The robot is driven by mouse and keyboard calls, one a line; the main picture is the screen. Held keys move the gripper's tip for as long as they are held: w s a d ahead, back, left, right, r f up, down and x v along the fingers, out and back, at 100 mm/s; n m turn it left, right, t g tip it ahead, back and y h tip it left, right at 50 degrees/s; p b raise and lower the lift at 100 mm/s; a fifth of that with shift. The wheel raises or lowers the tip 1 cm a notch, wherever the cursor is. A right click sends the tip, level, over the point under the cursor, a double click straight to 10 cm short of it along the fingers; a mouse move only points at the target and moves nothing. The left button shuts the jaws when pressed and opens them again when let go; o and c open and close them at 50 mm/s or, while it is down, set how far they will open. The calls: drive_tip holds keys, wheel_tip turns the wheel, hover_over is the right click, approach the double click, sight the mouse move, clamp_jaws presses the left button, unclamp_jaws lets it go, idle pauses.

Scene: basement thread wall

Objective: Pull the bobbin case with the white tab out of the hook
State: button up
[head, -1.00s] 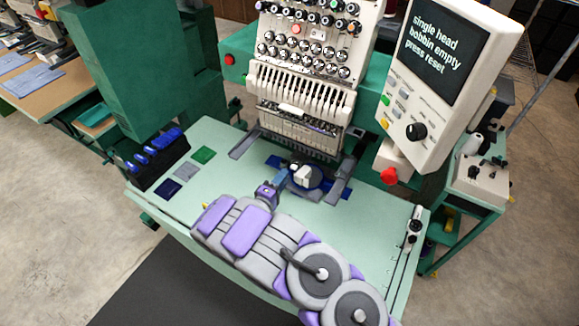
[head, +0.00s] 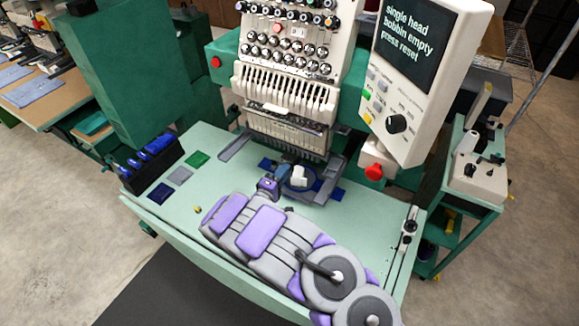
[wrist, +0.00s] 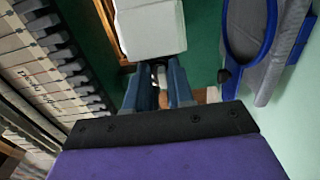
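My gripper (head: 284,175) is low over the pale green table, at the left side of the white block (head: 299,176) and the round blue hoop (head: 313,181) under the needle head. In the wrist view, the two blue fingers of my gripper (wrist: 159,84) point at the underside of the white block (wrist: 149,28). The fingers stand a little apart. A small white piece (wrist: 158,76) shows between them, perhaps the white tab; I cannot tell whether they touch it. The bobbin case and hook are not clearly visible, hidden by the block and the fingers.
The needle head (head: 290,95) hangs just above and behind the work area. The control panel (head: 420,75) with a red button stands at the right. A black rack of blue items (head: 150,160) and cloth swatches (head: 180,176) lie at the left. The blue hoop (wrist: 247,28) is close at the right.

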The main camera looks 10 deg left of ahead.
drive_tip(key=shift+a, duration=0.2)
clamp_jaws()
drive_tip(key=shift+p+v, duration=0.3)
drive_tip(key=shift+v, duration=1.3)
drive_tip(key=shift+a+f, duration=0.1)
drive_tip(key=shift+a, duration=0.1)
drive_tip(key=s, duration=0.1)
drive_tip(key=s+r+p, duration=0.1)
drive_tip(key=s+a+r+p, duration=0.1)
drive_tip(key=shift+s+a, duration=0.1)
drive_tip(key=shift+s, duration=0.25)
